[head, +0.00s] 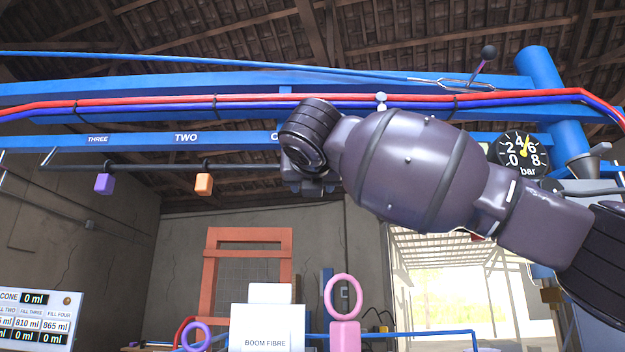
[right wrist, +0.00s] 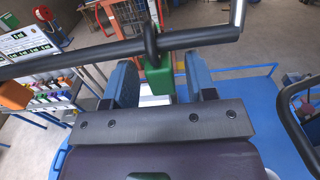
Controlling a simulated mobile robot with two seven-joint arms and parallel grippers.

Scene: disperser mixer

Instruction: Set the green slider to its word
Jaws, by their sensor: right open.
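In the right wrist view, the green slider (right wrist: 157,78) hangs by a dark ring from the dark rod (right wrist: 85,58). My right gripper (right wrist: 160,80) is open, with one finger on each side of the slider's block; gaps show between. In the head view, my right gripper (head: 309,186) is at the rod's right part and hides the green slider. The blue beam above the rod bears the words THREE (head: 97,139) and TWO (head: 186,138). A further word starting with O is mostly hidden by my right arm. My left gripper is not in view.
A purple slider (head: 104,184) and an orange slider (head: 204,184) hang further left on the rod. Red and blue hoses (head: 240,99) run above the beam. A gauge (head: 522,152) is at right. A pink ring-topped piece (head: 344,310) and a white BOOM FIBRE box (head: 267,325) stand below.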

